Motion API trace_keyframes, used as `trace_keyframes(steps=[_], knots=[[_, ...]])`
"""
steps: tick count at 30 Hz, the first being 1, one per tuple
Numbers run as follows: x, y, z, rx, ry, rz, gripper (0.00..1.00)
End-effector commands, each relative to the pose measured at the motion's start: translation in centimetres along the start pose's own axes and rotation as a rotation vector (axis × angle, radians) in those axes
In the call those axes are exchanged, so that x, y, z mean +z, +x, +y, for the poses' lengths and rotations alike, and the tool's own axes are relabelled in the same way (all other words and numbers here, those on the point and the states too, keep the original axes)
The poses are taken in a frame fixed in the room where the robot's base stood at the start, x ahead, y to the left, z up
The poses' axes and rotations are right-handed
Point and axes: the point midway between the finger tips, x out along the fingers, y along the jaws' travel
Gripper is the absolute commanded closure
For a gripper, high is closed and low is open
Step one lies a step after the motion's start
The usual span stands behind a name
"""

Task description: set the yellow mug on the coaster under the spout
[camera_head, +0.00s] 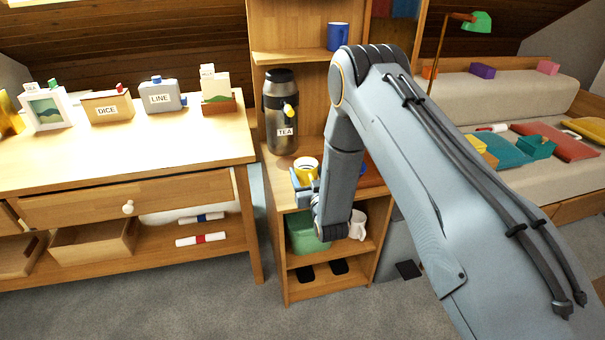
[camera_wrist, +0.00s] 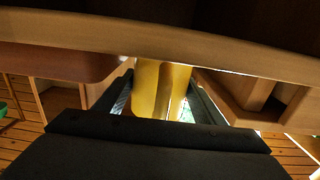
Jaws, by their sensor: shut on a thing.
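The yellow mug (camera_head: 307,164) is upright at the shelf unit, in front of and a little right of the tea dispenser. My gripper (camera_head: 306,184) is shut on it. In the wrist view the yellow mug (camera_wrist: 160,90) is between the two fingers of my gripper (camera_wrist: 160,106). No coaster can be made out; the mug and my arm cover that part of the counter.
A blue mug (camera_head: 338,37) stands on the upper shelf. A green bin (camera_head: 303,232) and a white mug (camera_head: 357,224) are on the shelf below the counter. The desk (camera_head: 130,160) is at left. In the wrist view, a wooden edge (camera_wrist: 160,38) crosses close to the mug.

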Motion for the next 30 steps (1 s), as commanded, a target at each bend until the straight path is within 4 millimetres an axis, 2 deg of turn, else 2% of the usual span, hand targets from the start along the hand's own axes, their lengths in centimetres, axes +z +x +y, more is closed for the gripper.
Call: trace_keyframes(steps=[10, 11, 14, 25, 30], knots=[[0.2, 0.1, 0.0, 0.0, 0.0, 0.003, 0.71], [0.3, 0.0, 0.0, 0.0, 0.0, 0.001, 0.36], [0.2, 0.0, 0.0, 0.0, 0.0, 0.002, 0.19], [-0.2, 0.0, 0.0, 0.0, 0.0, 0.002, 0.19], [0.1, -2.2, 0.0, 0.0, 0.0, -0.001, 0.19]])
